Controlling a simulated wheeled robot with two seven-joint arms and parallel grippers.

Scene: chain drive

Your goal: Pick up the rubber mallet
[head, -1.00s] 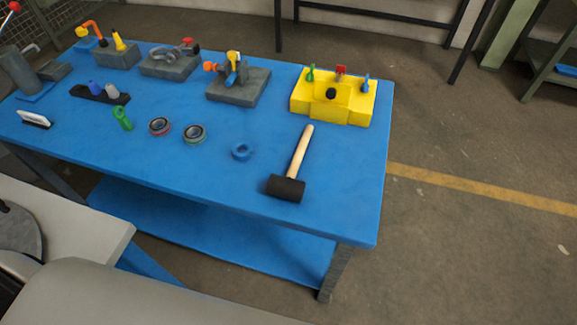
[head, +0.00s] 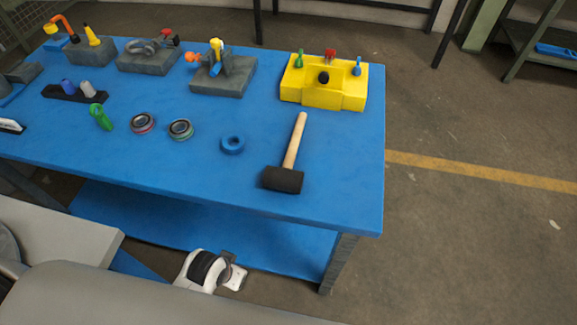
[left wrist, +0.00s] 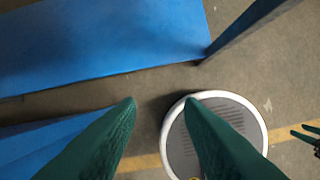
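The rubber mallet (head: 288,160) lies on the blue table (head: 345,195) near its front right part. Its black head (head: 282,179) is toward the front edge and its pale wooden handle (head: 295,140) points back. In the left wrist view my left gripper (left wrist: 160,101) is open, with two green fingers apart and nothing between them. It is over the floor, away from the mallet. Green fingers at the right edge of that view appear to be my right gripper (left wrist: 307,133), spread apart and empty. Neither gripper's fingers show in the head view.
A yellow block with small tools (head: 325,92) stands behind the mallet. A blue ring (head: 232,145), two bearing-like rings (head: 181,130) and a green clip (head: 101,117) lie to the left. Grey fixtures (head: 222,80) line the back. The table around the mallet is clear.

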